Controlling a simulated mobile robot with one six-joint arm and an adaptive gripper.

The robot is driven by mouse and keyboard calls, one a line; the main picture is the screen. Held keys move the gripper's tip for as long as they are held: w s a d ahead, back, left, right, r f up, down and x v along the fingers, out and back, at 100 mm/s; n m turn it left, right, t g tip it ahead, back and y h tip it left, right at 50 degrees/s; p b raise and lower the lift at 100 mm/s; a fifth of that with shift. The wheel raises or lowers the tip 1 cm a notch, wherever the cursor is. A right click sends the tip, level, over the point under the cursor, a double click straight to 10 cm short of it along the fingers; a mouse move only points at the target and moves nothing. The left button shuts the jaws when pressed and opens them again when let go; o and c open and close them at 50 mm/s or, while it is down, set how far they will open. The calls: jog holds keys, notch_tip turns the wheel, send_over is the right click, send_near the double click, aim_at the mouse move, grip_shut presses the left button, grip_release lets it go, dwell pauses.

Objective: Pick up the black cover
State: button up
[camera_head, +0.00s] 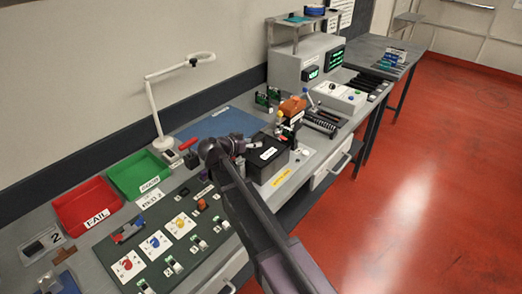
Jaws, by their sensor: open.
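A black box-shaped piece with a white label on top (267,157), which looks like the black cover, sits on the bench right of the picture's middle. My gripper (242,147) is at its left, close to its upper left edge. It is open, with nothing seen in it. My dark arm reaches up from the lower right and hides part of the bench in front of the piece. The fingertips are small and dark here, and I cannot tell whether they touch the piece.
A red FAIL bin (88,207) and a green bin (140,174) stand at the left. An orange part (293,106) and small upright items are just behind the black piece. A lamp (155,110) and a grey instrument (290,70) stand farther back. Blue mat (222,124) looks mostly clear.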

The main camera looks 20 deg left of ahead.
grip_shut()
jog(key=shift+r, duration=0.2)
dwell(0.4)
notch_tip(320, 180, up, 3)
jog(key=p, duration=0.3)
jog(key=s+d+p, duration=0.1)
jog(key=s+d, duration=0.2)
jog(key=s, duration=0.4)
jog(key=s+d+r+p, duration=0.1)
jog(key=s+d, duration=0.3)
jog(key=s, duration=0.3)
jog(key=shift+s+r, duration=0.15)
jog(key=shift+r, duration=0.15)
